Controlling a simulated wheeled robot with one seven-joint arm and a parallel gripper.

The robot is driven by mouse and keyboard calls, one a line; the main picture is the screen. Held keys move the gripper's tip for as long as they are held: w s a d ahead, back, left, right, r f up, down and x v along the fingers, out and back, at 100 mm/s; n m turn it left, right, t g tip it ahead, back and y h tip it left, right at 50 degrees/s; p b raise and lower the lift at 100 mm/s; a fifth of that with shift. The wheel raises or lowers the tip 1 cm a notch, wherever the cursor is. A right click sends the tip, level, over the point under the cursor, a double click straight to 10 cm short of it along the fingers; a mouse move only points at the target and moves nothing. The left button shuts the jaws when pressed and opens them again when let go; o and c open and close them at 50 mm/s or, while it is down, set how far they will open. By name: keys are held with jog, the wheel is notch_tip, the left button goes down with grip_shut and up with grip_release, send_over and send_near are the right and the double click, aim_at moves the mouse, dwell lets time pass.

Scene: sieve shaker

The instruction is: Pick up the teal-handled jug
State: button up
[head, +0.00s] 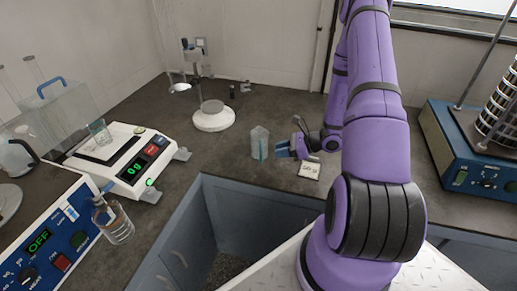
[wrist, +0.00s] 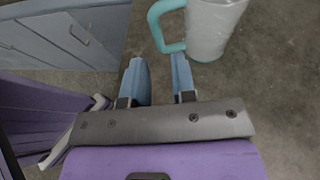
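The jug (head: 259,143) stands upright on the dark bench, a pale clear body with a teal handle on its right side in the head view. In the wrist view the jug (wrist: 214,28) is at the top right, cut off by the upper edge, with its teal handle (wrist: 160,27) toward the fingers. My gripper (wrist: 160,72) is open, with a gap between its two blue fingers and nothing in it. In the head view my gripper (head: 283,149) is just right of the jug, close to the handle. I cannot tell whether a fingertip touches it.
A white-based stand (head: 213,117) is behind left. A balance (head: 120,155) reading 0 g, a bottle (head: 113,220) and a blue instrument (head: 50,240) are at left. A sieve shaker (head: 470,160) is at right. Bench around the jug is mostly clear.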

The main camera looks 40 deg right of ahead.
aim_at(261, 161)
jog(key=x, duration=0.8)
jog(key=shift+s+f, duration=0.2)
jog(key=shift+f, duration=0.15)
grip_shut()
